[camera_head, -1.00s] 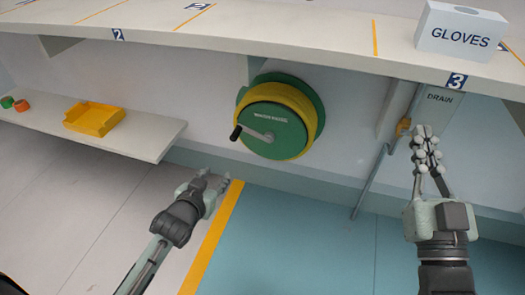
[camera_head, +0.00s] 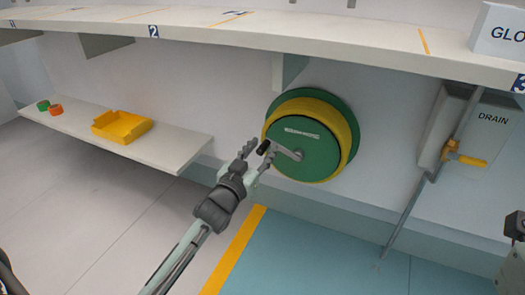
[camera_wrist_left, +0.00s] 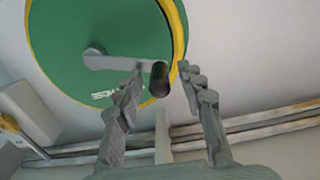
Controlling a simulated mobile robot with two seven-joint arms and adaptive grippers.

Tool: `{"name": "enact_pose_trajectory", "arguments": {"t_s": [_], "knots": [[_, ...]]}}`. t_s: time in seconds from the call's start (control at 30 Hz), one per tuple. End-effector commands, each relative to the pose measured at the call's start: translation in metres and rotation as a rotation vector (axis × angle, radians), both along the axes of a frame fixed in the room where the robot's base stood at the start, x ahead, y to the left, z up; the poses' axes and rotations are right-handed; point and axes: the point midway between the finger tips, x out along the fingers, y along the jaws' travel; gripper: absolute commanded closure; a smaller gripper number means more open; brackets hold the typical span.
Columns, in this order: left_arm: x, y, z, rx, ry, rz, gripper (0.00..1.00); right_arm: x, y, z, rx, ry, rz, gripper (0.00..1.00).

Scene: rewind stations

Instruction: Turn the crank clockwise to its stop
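The green and yellow hose reel (camera_head: 311,165) is mounted on the wall under the long shelf. Its crank arm (camera_head: 287,151) points left from the hub to a black handle (camera_head: 264,147). My left gripper (camera_head: 253,154) is at the handle, fingers apart. In the left wrist view the black handle (camera_wrist_left: 160,79) sits between the tips of my open left gripper (camera_wrist_left: 163,80), with a gap visible to the right finger; contact on the left side is unclear. At the right edge of the head view only a piece of my right arm shows; its fingers are out of frame.
A low shelf (camera_head: 185,152) at left carries a yellow tray (camera_head: 122,127) and green and orange round pieces. A drain valve with a yellow handle (camera_head: 466,158) and pipe is at right. The long shelf (camera_head: 330,45) overhangs the reel.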

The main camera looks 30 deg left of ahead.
Motion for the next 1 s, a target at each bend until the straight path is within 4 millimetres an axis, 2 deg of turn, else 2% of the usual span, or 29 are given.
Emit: {"name": "enact_pose_trajectory", "arguments": {"t_s": [0.1,0.33,0.67,1.0], "knots": [[0.006,-0.0001,-0.0002,0.0,0.0,0.0,0.61,0.0002,0.0002,-0.0002,-0.002,-0.003,0.0,1.0],[0.0064,0.0,-0.0002,0.0,0.002,0.0,0.61,0.0002,0.0001,0.0003,-0.002,-0.003,0.0,1.0],[0.0062,0.0,-0.0002,0.0,0.001,0.0,1.0,0.0003,0.0,0.0003,-0.003,-0.002,0.0,1.0],[0.0063,-0.0002,0.0,0.0,0.001,0.0,1.0,0.0004,0.0002,0.0003,-0.003,-0.002,0.0,1.0]]}}
